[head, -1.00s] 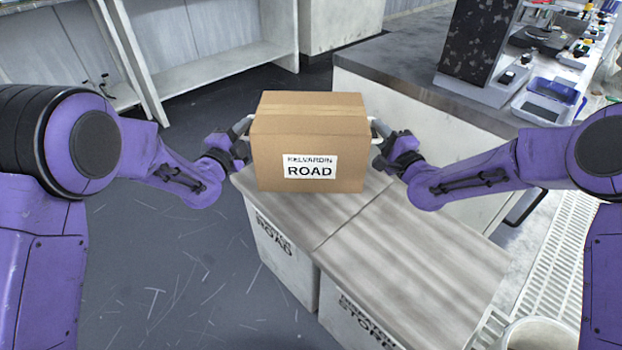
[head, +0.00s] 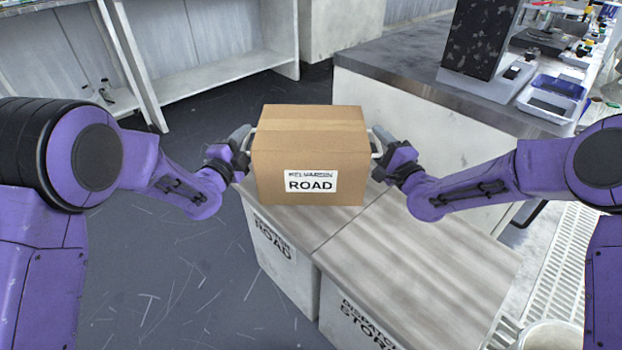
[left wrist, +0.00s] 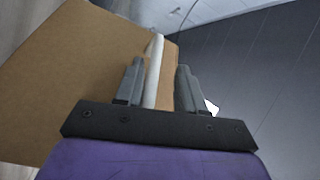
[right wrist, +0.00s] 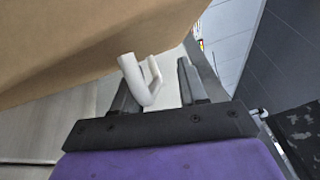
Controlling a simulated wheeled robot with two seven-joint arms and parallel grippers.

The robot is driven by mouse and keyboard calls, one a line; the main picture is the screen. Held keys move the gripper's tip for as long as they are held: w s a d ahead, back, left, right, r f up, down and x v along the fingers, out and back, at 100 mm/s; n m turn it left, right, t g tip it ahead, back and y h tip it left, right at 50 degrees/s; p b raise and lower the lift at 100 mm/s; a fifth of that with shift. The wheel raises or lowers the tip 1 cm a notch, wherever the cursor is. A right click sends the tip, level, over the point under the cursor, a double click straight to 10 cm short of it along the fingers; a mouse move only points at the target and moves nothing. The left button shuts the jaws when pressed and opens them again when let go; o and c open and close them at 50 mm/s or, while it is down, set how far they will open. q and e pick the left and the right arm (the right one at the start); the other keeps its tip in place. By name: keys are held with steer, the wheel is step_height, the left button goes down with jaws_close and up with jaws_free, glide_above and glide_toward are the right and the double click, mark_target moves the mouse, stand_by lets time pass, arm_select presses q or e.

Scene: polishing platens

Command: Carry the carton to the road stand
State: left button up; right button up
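The brown carton (head: 308,155), labelled KELVARDIN ROAD, is upright on or just above the top of the road stand (head: 275,250); whether its base touches is hard to tell. It has a white handle on each side. My left gripper (head: 240,145) is at its left handle. In the left wrist view the fingers (left wrist: 158,85) stand apart with the handle (left wrist: 153,70) between them. My right gripper (head: 382,150) is at the right handle. In the right wrist view its fingers (right wrist: 158,85) are also apart around the handle (right wrist: 133,75).
The dispatch store stand (head: 430,260) adjoins the road stand on the right, its top bare. A counter (head: 400,80) with equipment and a blue tray (head: 550,98) lies behind. Open floor (head: 170,270) is at the left; a white shelf (head: 220,70) stands at the back left.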

arm_select(q)
steer(key=shift+s, duration=0.1)
arm_select(e)
steer(key=shift+d, duration=0.1)
steer(key=shift+s, duration=0.15)
arm_select(q)
steer(key=v, duration=1.1)
steer(key=shift+s+a, duration=0.15)
steer(key=shift+s, duration=0.25)
arm_select(e)
steer(key=v, duration=1.1)
steer(key=shift+s+d, duration=0.2)
steer(key=shift+s, duration=0.15)
